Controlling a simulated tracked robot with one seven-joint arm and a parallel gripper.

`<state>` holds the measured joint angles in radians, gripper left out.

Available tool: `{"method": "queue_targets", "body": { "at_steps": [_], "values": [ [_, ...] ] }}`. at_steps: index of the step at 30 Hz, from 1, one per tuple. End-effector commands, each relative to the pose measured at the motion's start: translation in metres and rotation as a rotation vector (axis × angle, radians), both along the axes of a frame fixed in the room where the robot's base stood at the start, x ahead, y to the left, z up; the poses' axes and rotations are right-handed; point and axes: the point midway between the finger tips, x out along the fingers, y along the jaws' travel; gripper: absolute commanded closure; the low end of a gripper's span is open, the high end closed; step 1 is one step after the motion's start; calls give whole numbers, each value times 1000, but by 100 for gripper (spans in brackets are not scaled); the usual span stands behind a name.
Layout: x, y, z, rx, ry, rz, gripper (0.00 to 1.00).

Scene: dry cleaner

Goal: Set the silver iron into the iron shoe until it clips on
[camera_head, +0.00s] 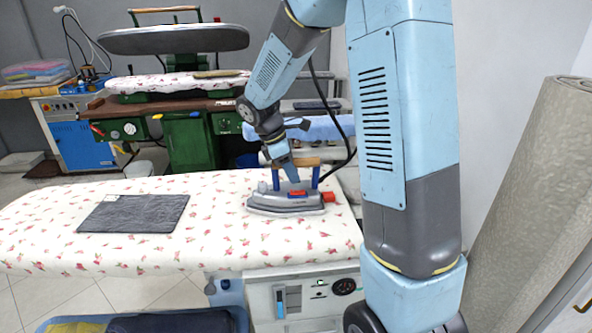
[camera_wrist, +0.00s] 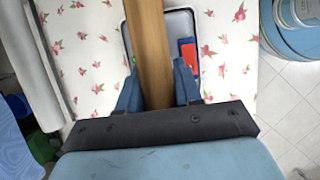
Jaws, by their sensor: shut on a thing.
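The silver iron (camera_head: 285,201) is upright on the flowered ironing board, near its right end. It has a wooden handle (camera_head: 305,162) on blue posts and a red part at its rear. My gripper (camera_head: 290,172) reaches down from above and is shut on the handle. In the wrist view, the wooden handle (camera_wrist: 149,50) runs between the two blue fingers of my gripper (camera_wrist: 158,86). A pale rim surrounds the iron's top there. I cannot make out the iron shoe as a separate piece; whether the rim at the iron's base belongs to it is unclear.
A dark grey mat (camera_head: 133,213) lies on the flowered board (camera_head: 50,225), left of the iron, with clear cloth between. A green pressing machine (camera_head: 190,140) stands behind. A rolled beige sheet (camera_head: 530,200) stands at the right. A black cable hangs by my arm.

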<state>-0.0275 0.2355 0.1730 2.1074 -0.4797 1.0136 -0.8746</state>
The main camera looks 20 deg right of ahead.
Motion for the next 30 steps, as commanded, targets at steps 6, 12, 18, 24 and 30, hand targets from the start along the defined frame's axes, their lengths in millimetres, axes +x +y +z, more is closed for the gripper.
{"method": "queue_targets", "body": {
  "at_steps": [6, 12, 18, 24, 30],
  "values": [
    [1, 0, 0, -1, -4, 1, 100],
    [1, 0, -1, -1, -4, 1, 100],
    [1, 0, -3, 0, -4, 1, 100],
    [1, 0, -4, 0, -3, 0, 100],
    [1, 0, -4, 0, -3, 0, 100]
  ]
}}
